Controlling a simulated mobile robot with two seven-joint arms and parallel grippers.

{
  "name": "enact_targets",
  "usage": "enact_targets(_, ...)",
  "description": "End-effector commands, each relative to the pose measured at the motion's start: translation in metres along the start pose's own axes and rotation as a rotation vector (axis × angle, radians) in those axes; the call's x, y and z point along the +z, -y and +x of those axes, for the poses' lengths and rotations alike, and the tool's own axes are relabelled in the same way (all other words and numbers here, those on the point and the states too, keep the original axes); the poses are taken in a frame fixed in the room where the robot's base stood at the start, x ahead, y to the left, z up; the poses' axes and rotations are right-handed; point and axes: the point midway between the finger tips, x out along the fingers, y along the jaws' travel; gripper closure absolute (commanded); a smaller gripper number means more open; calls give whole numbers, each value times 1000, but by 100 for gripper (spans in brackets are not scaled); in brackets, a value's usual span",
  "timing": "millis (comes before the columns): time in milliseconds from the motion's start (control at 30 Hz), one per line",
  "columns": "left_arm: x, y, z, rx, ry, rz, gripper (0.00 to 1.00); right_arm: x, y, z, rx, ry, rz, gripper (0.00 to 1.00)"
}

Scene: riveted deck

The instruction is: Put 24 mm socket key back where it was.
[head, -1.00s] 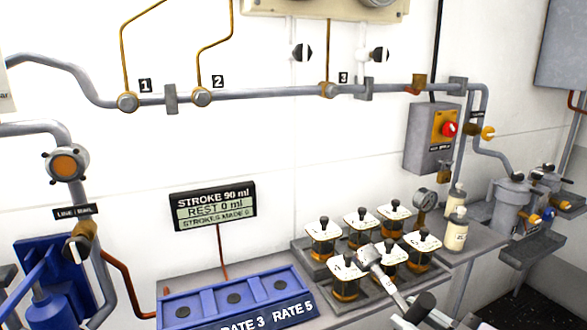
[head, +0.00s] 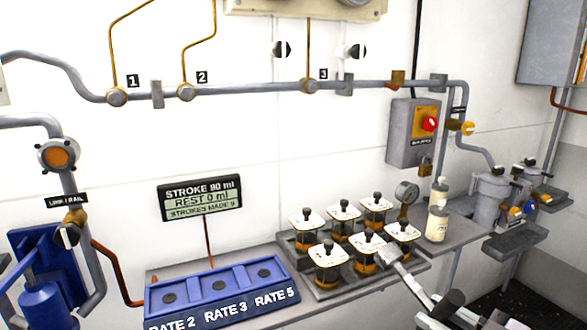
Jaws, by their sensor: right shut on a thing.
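A pale grey metal tool, which I take to be the 24 mm socket key (head: 409,281), shows at the lower right, slanting from the front right lubricator pots down to my right gripper. My right gripper (head: 440,308) is at the bottom edge, shut on it and only partly in view. The key's upper end overlaps the pots in the picture; I cannot tell whether it touches them. Its size mark is not readable. No empty holder for it can be made out. My left gripper is not in view.
Several white-topped pots (head: 327,253) stand in two rows on a grey shelf. A grey switch box (head: 402,134) is on the wall above.

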Motion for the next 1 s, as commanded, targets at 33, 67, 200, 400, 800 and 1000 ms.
enact_targets(33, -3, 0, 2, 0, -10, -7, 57, 0, 0, -1, -2, -4, -2, 100)
enact_targets(67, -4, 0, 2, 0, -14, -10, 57, 0, 0, -1, -2, -5, -2, 100)
enact_targets(200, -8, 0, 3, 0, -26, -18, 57, 1, 1, -2, -5, -6, -2, 100)
enact_targets(400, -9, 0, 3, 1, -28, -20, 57, 1, 1, -2, -5, -7, -2, 100)
enact_targets(800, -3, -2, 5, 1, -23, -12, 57, 8, 3, -3, -1, -5, 0, 100)
enact_targets(1000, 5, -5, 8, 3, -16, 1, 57, 19, 6, -4, 6, -3, 0, 100)
